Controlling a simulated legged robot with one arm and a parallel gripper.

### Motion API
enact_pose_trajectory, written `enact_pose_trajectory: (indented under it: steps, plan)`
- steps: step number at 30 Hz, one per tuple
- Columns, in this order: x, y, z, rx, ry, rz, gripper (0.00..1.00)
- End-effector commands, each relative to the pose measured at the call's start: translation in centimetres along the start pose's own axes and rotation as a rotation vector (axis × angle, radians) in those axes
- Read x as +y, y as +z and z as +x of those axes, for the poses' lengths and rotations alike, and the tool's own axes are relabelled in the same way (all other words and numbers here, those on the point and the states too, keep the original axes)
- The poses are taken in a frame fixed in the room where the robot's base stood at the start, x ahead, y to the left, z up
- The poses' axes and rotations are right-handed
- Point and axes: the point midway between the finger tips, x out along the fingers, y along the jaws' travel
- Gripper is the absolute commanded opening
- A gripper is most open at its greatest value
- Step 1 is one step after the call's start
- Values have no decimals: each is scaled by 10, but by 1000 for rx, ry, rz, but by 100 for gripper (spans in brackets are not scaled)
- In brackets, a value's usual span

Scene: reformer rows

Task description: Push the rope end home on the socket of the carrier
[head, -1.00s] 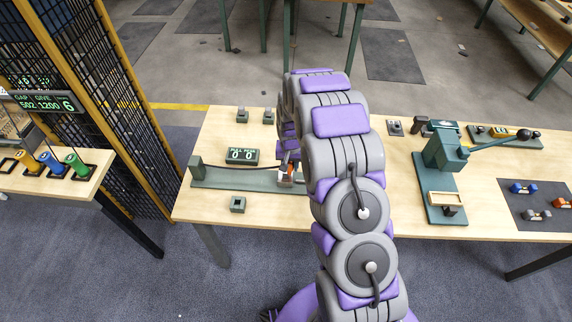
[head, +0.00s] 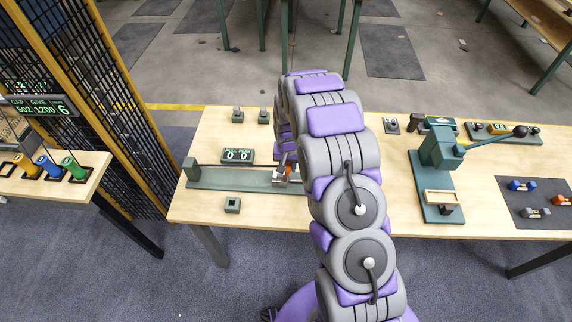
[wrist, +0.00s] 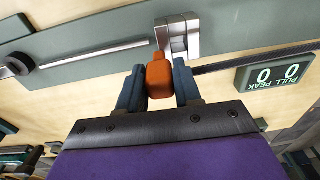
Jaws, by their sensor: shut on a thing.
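My gripper (wrist: 158,76) is shut on the orange rope end (wrist: 157,66), one blue-grey finger on each side. In the wrist view the rope end lies right at the silver carrier (wrist: 179,36); whether it is fully seated on the socket I cannot tell. The dark rope (wrist: 255,56) runs straight off to the right from behind the right finger. In the head view my arm hides most of the gripper; the orange rope end (head: 288,168) shows beside the carrier (head: 279,177) on the green bench fixture (head: 230,178).
A pull display (head: 237,155) reading 0 0 stands behind the fixture. A small square green block (head: 232,205) sits in front. A green lever press (head: 437,170) and a dark mat (head: 540,200) with small coloured pieces are to the right. Bare table lies between.

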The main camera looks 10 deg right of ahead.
Motion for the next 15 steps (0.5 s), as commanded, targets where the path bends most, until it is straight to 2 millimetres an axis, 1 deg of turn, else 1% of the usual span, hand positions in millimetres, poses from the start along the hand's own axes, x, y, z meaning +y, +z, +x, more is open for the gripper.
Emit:
enact_pose_trajectory:
  steps: [7,15]
  plan:
    - [-6,2,-4,0,7,-4,4]
    - [0,0,-6,-3,1,-2,4]
